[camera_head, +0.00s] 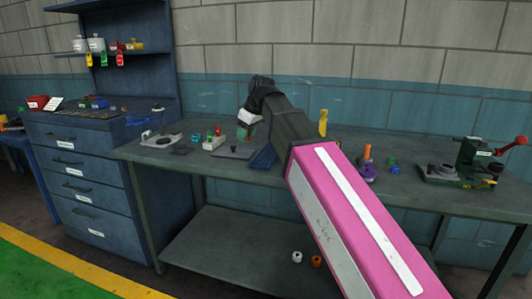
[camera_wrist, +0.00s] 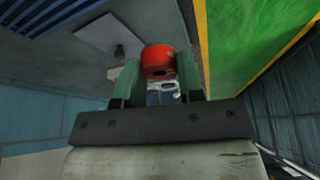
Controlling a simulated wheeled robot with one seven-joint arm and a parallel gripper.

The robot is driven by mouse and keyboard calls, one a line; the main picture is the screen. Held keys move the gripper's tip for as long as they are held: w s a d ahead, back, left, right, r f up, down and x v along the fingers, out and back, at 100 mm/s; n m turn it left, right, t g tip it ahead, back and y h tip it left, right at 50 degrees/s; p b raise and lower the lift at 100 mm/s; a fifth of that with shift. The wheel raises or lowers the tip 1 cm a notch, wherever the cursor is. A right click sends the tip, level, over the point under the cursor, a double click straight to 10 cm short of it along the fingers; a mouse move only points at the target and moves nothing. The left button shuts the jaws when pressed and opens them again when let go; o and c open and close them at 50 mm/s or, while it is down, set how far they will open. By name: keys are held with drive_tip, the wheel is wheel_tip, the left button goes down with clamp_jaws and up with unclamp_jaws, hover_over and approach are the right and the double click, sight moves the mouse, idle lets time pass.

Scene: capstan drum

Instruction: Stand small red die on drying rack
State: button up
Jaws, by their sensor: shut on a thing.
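My gripper (camera_wrist: 158,84) is shut on a small red round piece with a hole, the red die (camera_wrist: 158,60), held between the green fingertips in the wrist view. In the head view my gripper (camera_head: 246,131) hangs above the bench, over a dark flat plate; I cannot make out the die there. A blue slatted rack (camera_head: 264,157), which looks like the drying rack, lies on the bench just right of the plate. Its slats show in the wrist view's top left corner (camera_wrist: 42,16). My arm hides part of the bench behind it.
The flat plate (camera_head: 232,152) lies below my gripper. A white holder with small coloured parts (camera_head: 214,142) stands to its left. Purple and orange items (camera_head: 367,168) and a green press with a red handle (camera_head: 476,160) stand right. A blue drawer cabinet (camera_head: 85,175) is at left.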

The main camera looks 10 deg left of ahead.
hover_over(261, 157)
drive_tip(key=d, duration=0.1)
drive_tip(key=f, duration=0.5)
drive_tip(key=shift+s+d+f, duration=0.1)
drive_tip(key=shift+s+f, duration=0.2)
drive_tip(key=shift+f, duration=2.15)
drive_tip(key=shift+f, duration=0.15)
drive_tip(key=o, duration=1)
drive_tip(key=shift+c, duration=0.2)
drive_tip(key=v, duration=1.2)
